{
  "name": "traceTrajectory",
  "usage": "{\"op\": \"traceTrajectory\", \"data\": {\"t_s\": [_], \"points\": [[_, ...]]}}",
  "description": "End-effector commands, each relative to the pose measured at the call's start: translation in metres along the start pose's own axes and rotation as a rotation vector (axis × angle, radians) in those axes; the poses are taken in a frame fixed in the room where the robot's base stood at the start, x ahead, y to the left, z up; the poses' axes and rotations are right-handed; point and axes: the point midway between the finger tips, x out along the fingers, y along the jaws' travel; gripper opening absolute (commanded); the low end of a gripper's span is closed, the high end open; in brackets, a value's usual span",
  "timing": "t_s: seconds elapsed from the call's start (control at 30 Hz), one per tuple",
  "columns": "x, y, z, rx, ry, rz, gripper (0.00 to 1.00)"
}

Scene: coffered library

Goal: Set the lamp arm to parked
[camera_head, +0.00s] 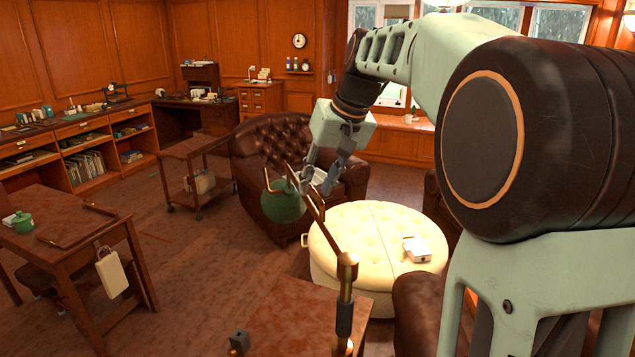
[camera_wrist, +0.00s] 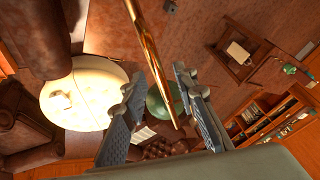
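The lamp stands at the corner of the wooden desk (camera_head: 285,320), on a brass post (camera_head: 345,308) with a dark sleeve. Its brass lamp arm (camera_head: 330,225) slants up and left from the post joint to a green shade (camera_head: 285,203). My gripper (camera_head: 318,185) is at the shade end of the lamp arm. In the wrist view the lamp arm (camera_wrist: 150,50) runs down between the two fingers of my gripper (camera_wrist: 160,95). The fingers are wide apart, with visible space on both sides of the arm. The green shade (camera_wrist: 160,103) shows partly behind the arm.
A cream round ottoman (camera_head: 350,235) with a small white object (camera_head: 417,249) stands beyond the desk. A brown leather armchair (camera_head: 262,150) is behind the shade. A wooden trolley (camera_head: 182,150) and a side table (camera_head: 75,225) stand to the left, with open floor between.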

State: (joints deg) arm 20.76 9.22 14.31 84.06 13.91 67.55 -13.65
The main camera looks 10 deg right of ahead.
Motion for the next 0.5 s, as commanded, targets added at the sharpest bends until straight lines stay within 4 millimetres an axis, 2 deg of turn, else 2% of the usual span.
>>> {"op": "traceTrajectory", "data": {"t_s": [0.23, 0.4, 0.5], "points": [[0.0006, 0.0000, -0.0001, 0.000, 0.000, 0.000, 0.27], [0.0004, 0.0000, -0.0002, 0.000, 0.001, 0.000, 0.08], [0.0003, 0.0001, -0.0002, 0.000, 0.001, 0.000, 0.00]]}}
